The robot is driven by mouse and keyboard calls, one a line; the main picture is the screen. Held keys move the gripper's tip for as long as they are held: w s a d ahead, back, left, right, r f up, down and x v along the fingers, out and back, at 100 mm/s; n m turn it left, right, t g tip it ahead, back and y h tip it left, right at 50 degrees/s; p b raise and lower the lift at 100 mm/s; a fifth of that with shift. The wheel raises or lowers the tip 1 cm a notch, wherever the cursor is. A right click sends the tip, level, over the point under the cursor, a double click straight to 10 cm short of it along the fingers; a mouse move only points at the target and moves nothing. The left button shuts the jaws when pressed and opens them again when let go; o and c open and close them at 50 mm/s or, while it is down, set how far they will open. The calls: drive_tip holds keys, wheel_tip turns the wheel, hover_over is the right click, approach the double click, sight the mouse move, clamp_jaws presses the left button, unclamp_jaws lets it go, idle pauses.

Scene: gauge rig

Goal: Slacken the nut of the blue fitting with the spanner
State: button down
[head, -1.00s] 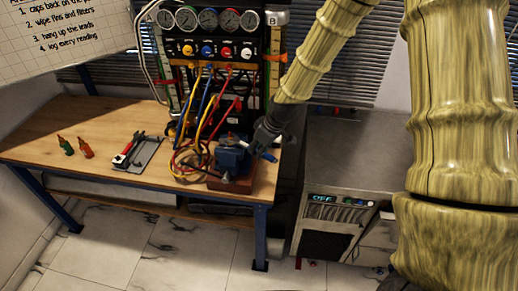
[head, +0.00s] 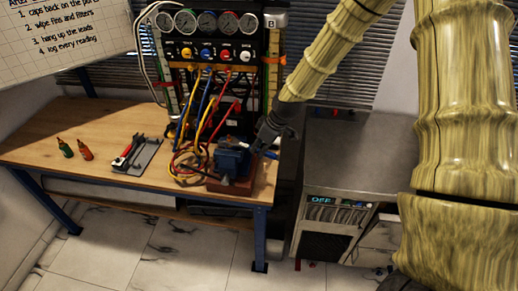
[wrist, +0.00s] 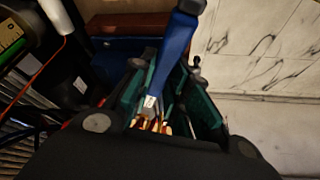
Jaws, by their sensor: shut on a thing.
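My gripper (head: 266,143) is just right of the blue vise (head: 231,158) near the bench's right end. In the wrist view its green-padded fingers (wrist: 165,98) are shut on a long blue-handled tool, seemingly the spanner (wrist: 178,40), whose handle runs up and away from the fingers. In the head view only a short blue and pale part of the spanner (head: 263,153) shows beside the vise. The blue fitting and its nut cannot be made out. I cannot tell whether the spanner touches anything at the vise.
The vise stands on a reddish block (head: 232,185). Coiled red, yellow and blue leads lie left of it, below the gauge panel (head: 207,50). A grey tray (head: 147,155) with a red-handled tool and two small bottles (head: 84,152) lie farther left. A grey cabinet (head: 350,160) stands right.

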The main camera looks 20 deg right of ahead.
drive_tip(key=shift+w+d+n, duration=0.35)
drive_tip(key=shift+d+n, duration=0.1)
drive_tip(key=shift+n, duration=0.05)
drive_tip(key=shift+w+d+n+p, duration=0.35)
drive_tip(key=shift+d+n, duration=0.05)
drive_tip(key=shift+n, duration=0.1)
idle(0.6)
drive_tip(key=shift+w+d+n+g+y, duration=0.45)
drive_tip(key=shift+w+d+n, duration=0.2)
drive_tip(key=shift+n, duration=0.25)
idle(0.9)
drive_tip(key=shift+w+d+n+g, duration=0.25)
drive_tip(key=shift+w+d+n, duration=0.15)
drive_tip(key=shift+w+n, duration=0.4)
idle(1.0)
drive_tip(key=shift+w+d+n+g+y+b, duration=0.15)
drive_tip(key=shift+w+n+y+b, duration=0.05)
drive_tip(key=shift+w+n, duration=0.25)
drive_tip(key=shift+w+d+n+g+y+b, duration=0.2)
drive_tip(key=shift+w+n, duration=0.15)
drive_tip(key=shift+w, duration=0.15)
idle(1.3)
drive_tip(key=shift+s+a+m, duration=0.2)
drive_tip(key=shift+s+m, duration=0.1)
drive_tip(key=shift+s, duration=0.05)
